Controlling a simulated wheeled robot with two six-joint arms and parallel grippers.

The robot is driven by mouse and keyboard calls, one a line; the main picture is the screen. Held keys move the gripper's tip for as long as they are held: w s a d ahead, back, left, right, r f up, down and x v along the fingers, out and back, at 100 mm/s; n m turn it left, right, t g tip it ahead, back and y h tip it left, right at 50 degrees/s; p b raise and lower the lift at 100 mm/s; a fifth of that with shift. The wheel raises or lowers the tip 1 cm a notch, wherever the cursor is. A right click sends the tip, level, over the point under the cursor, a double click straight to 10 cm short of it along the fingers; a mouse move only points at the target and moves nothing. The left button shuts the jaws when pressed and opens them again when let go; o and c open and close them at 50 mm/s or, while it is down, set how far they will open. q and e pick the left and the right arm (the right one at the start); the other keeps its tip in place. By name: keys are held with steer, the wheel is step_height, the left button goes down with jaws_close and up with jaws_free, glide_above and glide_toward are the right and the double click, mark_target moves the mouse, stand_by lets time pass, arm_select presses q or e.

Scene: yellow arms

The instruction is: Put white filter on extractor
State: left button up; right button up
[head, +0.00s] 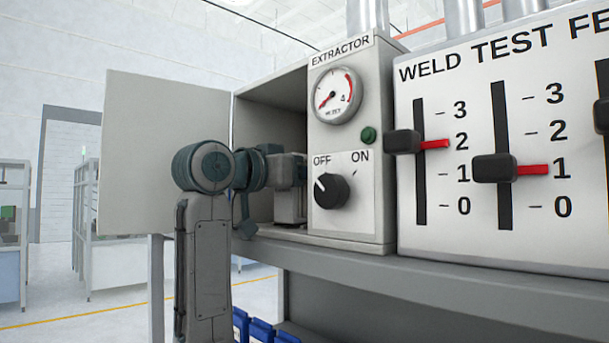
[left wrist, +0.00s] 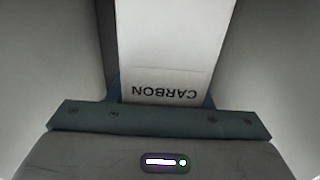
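The extractor (head: 350,135) is a grey cabinet with a gauge and an OFF/ON knob. Its door (head: 155,150) stands open at the left, exposing the compartment (head: 268,110). My left gripper (head: 290,172) reaches into this compartment; its fingertips are not clear there. The left wrist view shows a white block marked CARBON (left wrist: 168,50), with the lettering upside down. Blue-grey parts of my left gripper (left wrist: 160,95) flank its near edge closely. I cannot tell whether they grip it. No separate white filter is identifiable in the head view. My right gripper is not in view.
The weld test panel (head: 470,235) with sliders stands to the right of the extractor, on the same grey shelf (head: 440,283). Blue bins (head: 260,329) show below. Pale compartment walls surround the gripper closely. Open floor lies at the left.

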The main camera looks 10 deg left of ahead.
arm_select(q)
steer(key=o, duration=0.4)
steer(key=shift+r, duration=0.1)
steer(key=shift+o, duration=0.2)
steer(key=shift+s, duration=0.1)
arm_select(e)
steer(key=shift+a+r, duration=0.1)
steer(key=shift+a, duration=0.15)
arm_select(q)
steer(key=shift+r+p, duration=0.3)
steer(key=shift+r, duration=0.05)
steer(key=shift+r+p, duration=0.35)
steer(key=shift+r, duration=0.05)
steer(key=s+b, duration=0.1)
steer(key=s+a+f+b, duration=0.1)
steer(key=shift+a+b, duration=0.2)
steer(key=shift+b, duration=0.2)
steer(key=b+v, duration=0.5)
steer(key=v, duration=0.4)
steer(key=shift+s+r, duration=0.25)
steer(key=shift+r, duration=0.05)
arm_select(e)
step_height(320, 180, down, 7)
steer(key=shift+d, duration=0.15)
arm_select(q)
steer(key=shift+a, duration=0.15)
